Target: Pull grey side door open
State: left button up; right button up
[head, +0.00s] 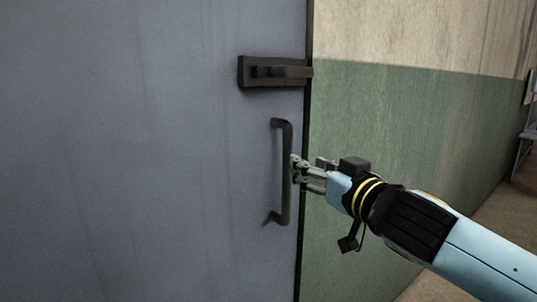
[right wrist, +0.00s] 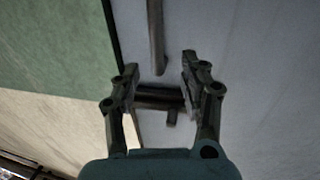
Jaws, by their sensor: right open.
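The grey side door (head: 150,150) fills the left of the head view and looks shut. Its dark vertical pull handle (head: 286,175) stands near the right edge of the door. My right gripper (head: 299,168) is open and empty at the right side of the handle, about mid-height. In the right wrist view the handle (right wrist: 155,35) shows in the gap between the fingertips of the right gripper (right wrist: 160,62). I cannot tell whether the fingers touch it. My left gripper is not in view.
A dark bolt latch (head: 262,73) sits on the door above the handle and reaches its edge; it also shows in the right wrist view (right wrist: 158,98). A green and beige wall (head: 400,115) is to the right of the door. Brown floor (head: 480,235) shows at lower right.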

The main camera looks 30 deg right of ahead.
aim_at(290, 154)
jog(key=w, duration=0.2)
jog(key=w+d+p, duration=0.1)
jog(key=w, duration=0.1)
jog(key=shift+d+r, duration=0.1)
jog(key=w, duration=0.1)
jog(key=w+p, duration=0.1)
jog(key=w, duration=0.3)
jog(key=shift+w+d, duration=0.25)
jog(key=shift+w+f, duration=0.2)
jog(key=shift+w, duration=0.2)
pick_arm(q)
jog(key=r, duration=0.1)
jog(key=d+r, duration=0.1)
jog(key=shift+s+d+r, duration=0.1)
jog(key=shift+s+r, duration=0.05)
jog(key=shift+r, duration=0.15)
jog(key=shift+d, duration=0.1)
pick_arm(e)
jog(key=shift+c, duration=0.4)
jog(key=shift+c, duration=1.2)
grip_shut()
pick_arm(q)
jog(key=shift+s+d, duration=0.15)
pick_arm(e)
jog(key=shift+w+f, duration=0.1)
jog(key=shift+f, duration=0.1)
